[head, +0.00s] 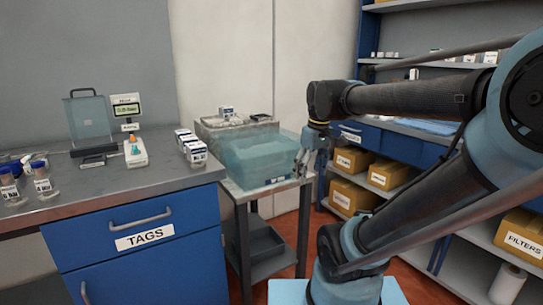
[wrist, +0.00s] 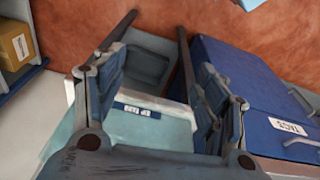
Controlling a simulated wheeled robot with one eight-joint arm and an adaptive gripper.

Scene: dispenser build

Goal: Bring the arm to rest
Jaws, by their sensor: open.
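My gripper (head: 310,158) hangs from my arm at the right of the head view, pointing down beside the right side of a translucent teal bin (head: 258,160). In the wrist view my gripper (wrist: 163,95) has its two fingers spread apart with nothing between them. The teal bin (wrist: 150,128) shows below and between the fingers, with a small white label on its front. I cannot tell whether a finger touches the bin.
The bin stands on a small grey side table (head: 238,188). At left, a counter (head: 120,186) with blue drawers labelled TAGS holds jars, white boxes and a scale. At right, shelves hold cardboard boxes (head: 385,176). Some red floor (head: 285,232) is open between them.

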